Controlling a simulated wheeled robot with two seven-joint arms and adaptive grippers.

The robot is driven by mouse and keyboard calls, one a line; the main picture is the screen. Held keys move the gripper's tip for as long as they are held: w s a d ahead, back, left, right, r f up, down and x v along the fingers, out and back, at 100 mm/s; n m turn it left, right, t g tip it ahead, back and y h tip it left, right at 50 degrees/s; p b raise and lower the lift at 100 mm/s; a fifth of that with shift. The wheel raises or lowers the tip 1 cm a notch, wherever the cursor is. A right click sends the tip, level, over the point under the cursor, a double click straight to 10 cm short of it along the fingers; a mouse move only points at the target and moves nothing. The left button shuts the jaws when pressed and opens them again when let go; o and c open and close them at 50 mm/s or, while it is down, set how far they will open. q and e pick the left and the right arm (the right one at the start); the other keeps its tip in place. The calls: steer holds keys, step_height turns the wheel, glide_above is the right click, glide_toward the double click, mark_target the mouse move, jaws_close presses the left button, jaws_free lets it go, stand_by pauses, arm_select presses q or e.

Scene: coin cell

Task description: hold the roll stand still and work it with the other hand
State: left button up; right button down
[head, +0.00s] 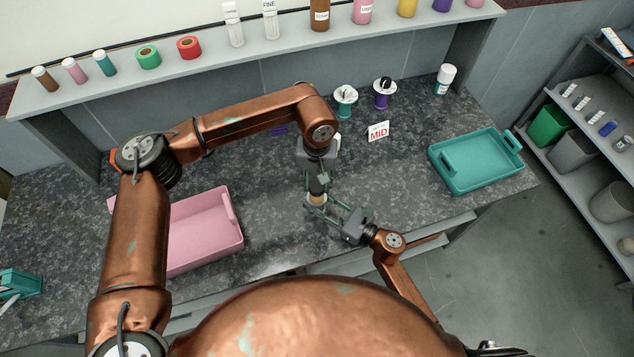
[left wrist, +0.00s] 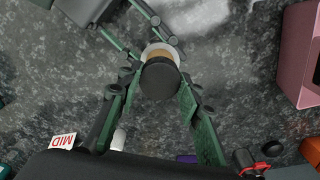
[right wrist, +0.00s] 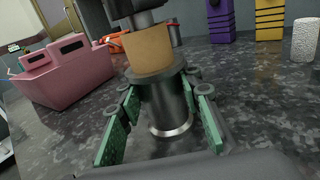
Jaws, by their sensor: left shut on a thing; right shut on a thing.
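An upright cylinder with a dark cap, a tan band and a dark grey body stands on the dark counter; its tan band (head: 316,198) shows in the head view. In the right wrist view its grey body (right wrist: 168,95) ends in a shiny metal ring at the base. My left gripper (head: 317,186) comes down from above and is shut on the dark cap (left wrist: 160,80). My right gripper (head: 318,205) reaches in from the right side and is shut around the lower body. Two roll stands with white discs, one teal (head: 345,101) and one purple (head: 381,100), stand apart at the back, touched by neither gripper.
A pink tray (head: 205,230) lies left of the cylinder, and a teal tray (head: 475,163) lies at the right. A MID card (head: 378,132) and a white-capped bottle (head: 445,80) stand behind. The counter's front edge is close to my right arm.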

arm_select(q)
steer(key=c, duration=0.4)
steer(key=shift+o, duration=0.2)
steer(key=n, duration=1.4)
steer(key=shift+n, duration=0.4)
steer(key=n, duration=0.3)
steer(key=shift+n, duration=0.3)
steer(key=n, duration=0.3)
steer(key=shift+n, duration=0.4)
steer(key=n, duration=0.5)
steer(key=shift+r+n, duration=0.1)
steer(key=shift+n, duration=0.3)
steer(key=n, duration=0.3)
steer(key=shift+n, duration=0.4)
steer(key=n, duration=0.4)
